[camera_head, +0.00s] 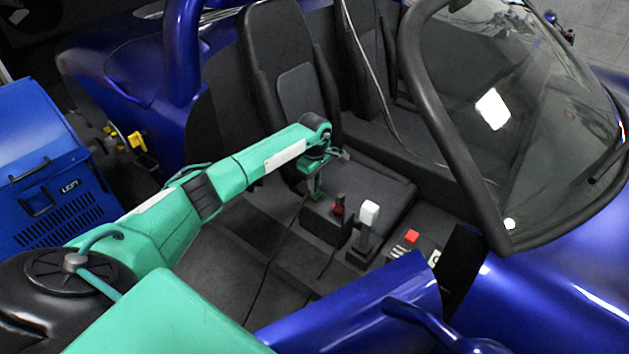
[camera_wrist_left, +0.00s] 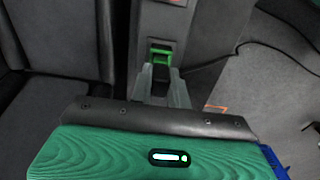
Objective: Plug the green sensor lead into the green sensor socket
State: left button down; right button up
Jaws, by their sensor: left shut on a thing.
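My left gripper (camera_head: 316,186) is low over the console between the seats. In the left wrist view its two grey fingers (camera_wrist_left: 161,82) are shut on the green sensor lead (camera_wrist_left: 161,73), whose dark plug body shows between them. A green-framed part (camera_wrist_left: 160,52) on the console face, which looks like the green sensor socket, lies straight ahead of the fingertips. The plug's front end meets or overlaps its lower edge; I cannot tell how far in it sits. A dark cable runs off to the right there. My right gripper is not in view.
The console carries a red-topped lever (camera_head: 338,206), a white-topped lever (camera_head: 369,214) and a red button (camera_head: 411,236). Black seats (camera_head: 296,90) stand behind. The blue door sill (camera_head: 355,310) is in front. Thin black cables (camera_head: 268,265) hang across the footwell.

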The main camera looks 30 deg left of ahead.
pick_arm(q)
jog(key=shift+f, duration=0.2)
jog(key=shift+f+b, duration=0.5)
jog(key=shift+b, duration=0.05)
jog(key=c, duration=1.3)
grip_release()
jog(key=shift+o, duration=0.2)
notch_tip(320, 180, up, 14)
jog(key=p, duration=0.2)
jog(key=shift+f, duration=0.15)
